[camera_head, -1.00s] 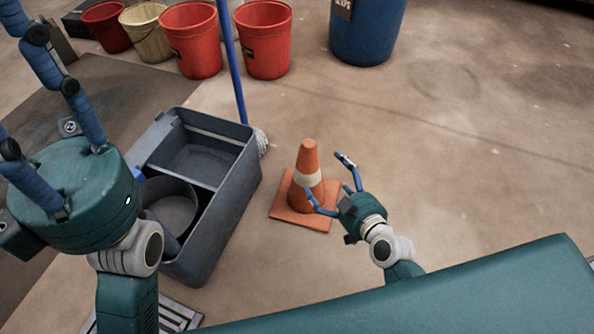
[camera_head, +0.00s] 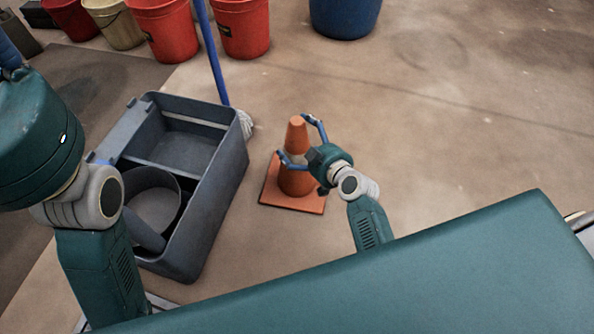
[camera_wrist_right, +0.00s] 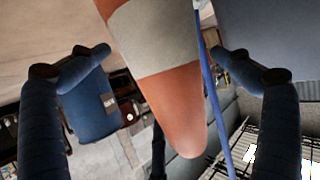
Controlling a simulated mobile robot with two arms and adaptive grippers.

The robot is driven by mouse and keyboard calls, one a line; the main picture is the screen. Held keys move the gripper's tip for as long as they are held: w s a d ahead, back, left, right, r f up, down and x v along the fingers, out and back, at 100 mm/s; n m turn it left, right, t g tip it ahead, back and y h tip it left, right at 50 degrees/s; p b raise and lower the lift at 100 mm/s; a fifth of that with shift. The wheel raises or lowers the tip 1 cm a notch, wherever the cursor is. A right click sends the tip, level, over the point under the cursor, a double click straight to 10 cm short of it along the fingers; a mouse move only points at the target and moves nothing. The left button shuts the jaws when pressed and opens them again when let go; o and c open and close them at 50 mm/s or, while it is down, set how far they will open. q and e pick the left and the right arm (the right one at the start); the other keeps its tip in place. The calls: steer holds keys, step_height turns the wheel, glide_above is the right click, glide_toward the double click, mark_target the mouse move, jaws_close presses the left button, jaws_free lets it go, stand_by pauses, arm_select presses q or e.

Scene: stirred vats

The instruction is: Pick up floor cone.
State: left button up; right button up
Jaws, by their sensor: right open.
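The orange floor cone (camera_head: 297,184) with a pale band stands upright on its square base on the floor, right of the grey mop bucket. My right gripper (camera_head: 294,137) is open around the cone's upper part, one finger on each side. In the right wrist view the cone (camera_wrist_right: 180,105) lies between the two spread fingers (camera_wrist_right: 160,52); small gaps show beside both fingertips. Of my left gripper (camera_head: 10,52), only a bit of blue finger shows at the left edge, so its opening is hidden.
The grey mop bucket (camera_head: 218,185) stands left of the cone, with a blue-handled mop (camera_head: 211,60) behind it. Red buckets (camera_head: 242,30) and a blue barrel (camera_head: 343,17) stand at the back. The floor right of the cone is clear.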

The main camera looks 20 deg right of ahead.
steer(key=shift+w, duration=0.2)
steer(key=c, duration=2)
steer(key=shift+r, duration=0.1)
